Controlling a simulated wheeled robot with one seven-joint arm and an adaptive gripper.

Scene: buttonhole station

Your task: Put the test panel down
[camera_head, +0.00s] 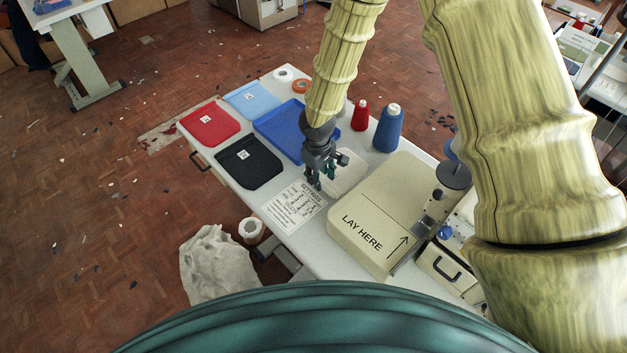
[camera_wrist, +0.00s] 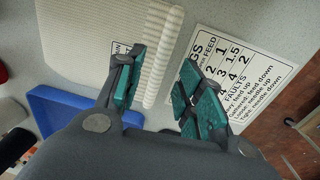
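A cream ribbed panel (camera_wrist: 115,40) with a small white label fills the upper left of the wrist view. I take it to be the test panel. In the head view it (camera_head: 346,172) shows partly behind my gripper, beside the sewing machine bed, and looks flat on the table. My gripper (camera_head: 326,181) points down at it. In the wrist view the green-padded fingers (camera_wrist: 160,88) stand apart with nothing clamped between them. One finger covers part of the panel near its label; I cannot tell whether it touches. The beige bed (camera_head: 365,215) is marked "LAY HERE" with an arrow.
A blue tray (camera_head: 275,133) lies behind my gripper. Red (camera_head: 208,125), light blue (camera_head: 251,99) and black (camera_head: 249,163) panels lie to the left. A printed settings sheet (camera_head: 293,206) lies at the front. Thread cones (camera_head: 388,130) stand at the back right.

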